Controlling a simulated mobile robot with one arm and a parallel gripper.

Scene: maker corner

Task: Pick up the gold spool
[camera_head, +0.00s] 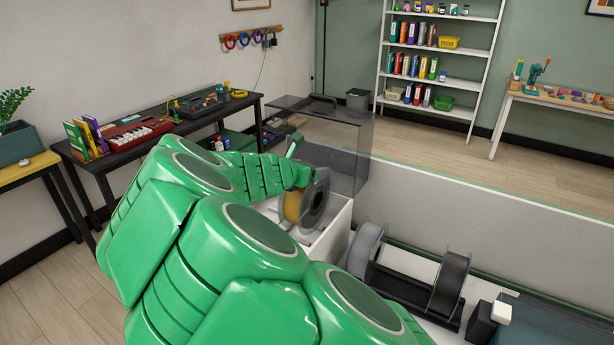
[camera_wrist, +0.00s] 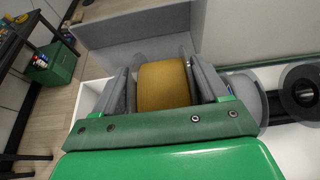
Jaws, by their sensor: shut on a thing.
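The gold spool (camera_wrist: 163,86) sits between the two grey fingers of my gripper (camera_wrist: 162,88) in the wrist view. The fingers press on its two sides, and the gold winding shows between them. In the head view the gold spool (camera_head: 297,206) has grey, see-through flanges and is at the end of my green arm, over or on a white box-like surface. My gripper (camera_head: 300,185) is mostly hidden there by my arm. I cannot tell whether the spool touches the white surface below.
A dark rack (camera_head: 408,282) with grey spools (camera_head: 450,284) stands to the right of the gold spool. A smoky clear enclosure (camera_head: 325,145) stands behind it. A black table (camera_head: 150,140) with a red keyboard is at the left. A white shelf (camera_head: 440,60) is at the back.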

